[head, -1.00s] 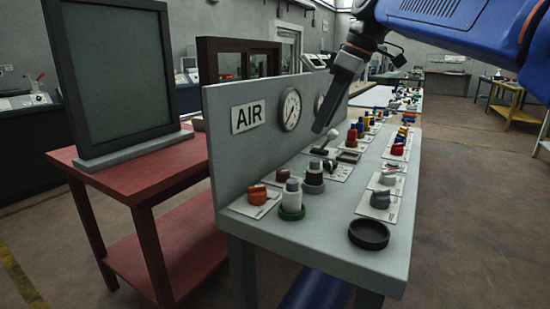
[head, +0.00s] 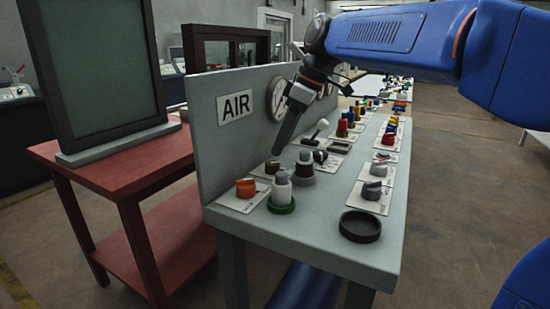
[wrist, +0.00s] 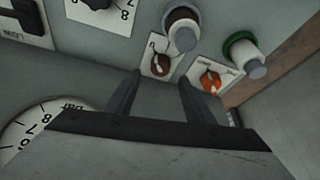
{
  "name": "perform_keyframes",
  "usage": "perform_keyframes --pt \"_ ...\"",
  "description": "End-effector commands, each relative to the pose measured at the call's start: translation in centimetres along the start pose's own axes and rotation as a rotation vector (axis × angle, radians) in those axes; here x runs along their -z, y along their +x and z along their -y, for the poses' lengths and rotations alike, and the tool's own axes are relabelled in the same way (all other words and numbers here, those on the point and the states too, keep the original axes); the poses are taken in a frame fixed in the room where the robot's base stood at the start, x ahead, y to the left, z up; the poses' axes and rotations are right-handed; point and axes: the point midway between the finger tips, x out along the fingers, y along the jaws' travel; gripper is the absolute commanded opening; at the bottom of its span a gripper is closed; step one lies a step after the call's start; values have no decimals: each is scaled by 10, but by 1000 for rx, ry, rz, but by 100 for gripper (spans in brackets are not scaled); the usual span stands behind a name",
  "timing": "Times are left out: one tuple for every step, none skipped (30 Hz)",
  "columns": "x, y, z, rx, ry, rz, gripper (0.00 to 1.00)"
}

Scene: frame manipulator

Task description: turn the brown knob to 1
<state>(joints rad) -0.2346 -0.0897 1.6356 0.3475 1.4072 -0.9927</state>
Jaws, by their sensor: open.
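The brown knob (wrist: 160,65) sits on a white plate (wrist: 152,45) on the grey bench; in the head view the brown knob (head: 272,167) is small and partly hidden. In the wrist view it lies between and just beyond the two fingertips. A pale pointer mark shows on it, but I cannot read which number it points at. My gripper (wrist: 159,80) is open and empty, with its fingers on either side of the line to the knob. In the head view my gripper (head: 277,150) hangs tilted above the knob, apparently not touching it.
A black round dish (head: 360,226) lies front right.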

Motion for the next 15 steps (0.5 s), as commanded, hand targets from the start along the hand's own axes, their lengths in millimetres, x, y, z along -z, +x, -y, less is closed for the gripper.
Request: perform_keyframes --pt "0 9 0 2 0 1 49" --pt "0 14 0 3 0 2 49" --pt "0 20 0 2 0 1 49" --pt "0 25 0 2 0 1 49" --pt "0 30 1 2 0 1 49" --pt "0 35 0 1 0 1 49" --pt "0 38 0 2 0 1 49" --pt "0 42 0 2 0 1 49" --pt "0 46 0 1 0 0 49" --pt "0 48 0 1 0 0 49" --pt "0 50 0 1 0 0 49" --pt "0 53 0 1 0 0 49" --pt "0 54 0 1 0 0 49" --pt "0 55 0 0 0 0 49" --pt "0 56 0 0 0 0 49"
